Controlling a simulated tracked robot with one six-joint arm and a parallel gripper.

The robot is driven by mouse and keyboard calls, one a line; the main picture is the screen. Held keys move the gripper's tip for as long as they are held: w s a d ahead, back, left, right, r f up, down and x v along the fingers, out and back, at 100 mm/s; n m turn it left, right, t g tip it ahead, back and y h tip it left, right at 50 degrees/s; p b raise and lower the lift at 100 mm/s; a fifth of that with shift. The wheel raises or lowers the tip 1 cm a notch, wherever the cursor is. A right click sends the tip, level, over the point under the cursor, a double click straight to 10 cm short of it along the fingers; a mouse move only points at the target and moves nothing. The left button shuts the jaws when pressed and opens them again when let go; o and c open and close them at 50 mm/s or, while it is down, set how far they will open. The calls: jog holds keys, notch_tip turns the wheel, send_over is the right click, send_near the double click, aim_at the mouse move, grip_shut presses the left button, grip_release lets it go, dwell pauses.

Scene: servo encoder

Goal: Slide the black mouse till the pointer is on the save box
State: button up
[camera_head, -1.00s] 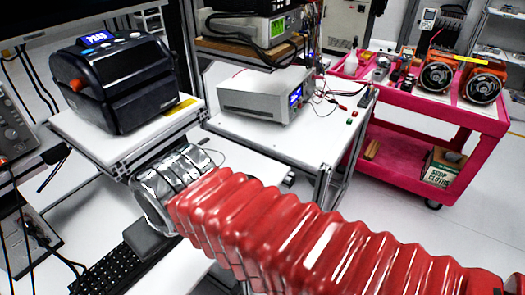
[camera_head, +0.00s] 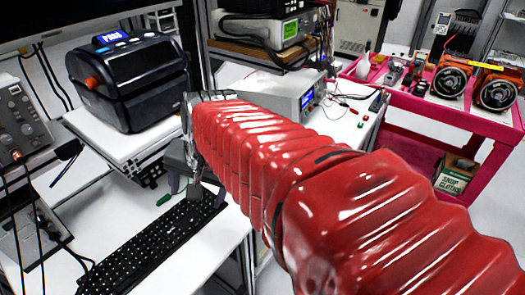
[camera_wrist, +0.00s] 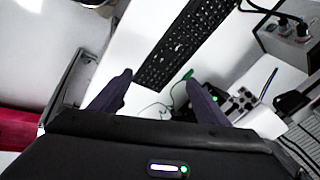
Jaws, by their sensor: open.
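My gripper (camera_head: 184,186) is low over the white desk, just beyond the far end of the black keyboard (camera_head: 152,246), its fingers pointing down. In the wrist view its two dark purple fingers (camera_wrist: 157,88) stand wide apart with nothing gripped between them. The keyboard also shows in the wrist view (camera_wrist: 185,45), ahead of the fingertips. I cannot make out the black mouse for sure; a dark shape lies beside the right finger in the wrist view. Only the lower edge of a dark monitor (camera_head: 60,16) shows, so the pointer and the save box are out of view.
A small green item (camera_head: 165,199) lies on the desk by the keyboard, close to my gripper. A black label printer (camera_head: 128,80) stands on a raised shelf behind it. Grey equipment with cables (camera_head: 40,232) is at the left. A pink cart (camera_head: 440,108) stands at the right.

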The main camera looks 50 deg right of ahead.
jog(key=d+f+m, duration=0.3)
jog(key=d+m, duration=0.7)
jog(key=d, duration=0.3)
jog(key=s+d+f+m+y, duration=0.1)
jog(key=d+f+m, duration=0.1)
jog(key=d+m, duration=0.9)
jog(key=shift+s+d+f+m, duration=0.3)
jog(key=shift+d+f, duration=0.1)
jog(key=shift+d, duration=0.8)
jog(key=shift+w+f, duration=0.1)
jog(key=x, duration=1.3)
jog(key=shift+w+a+f, duration=0.1)
jog(key=shift+w+f, duration=0.1)
jog(key=shift+f, duration=0.05)
jog(key=c, duration=1.2)
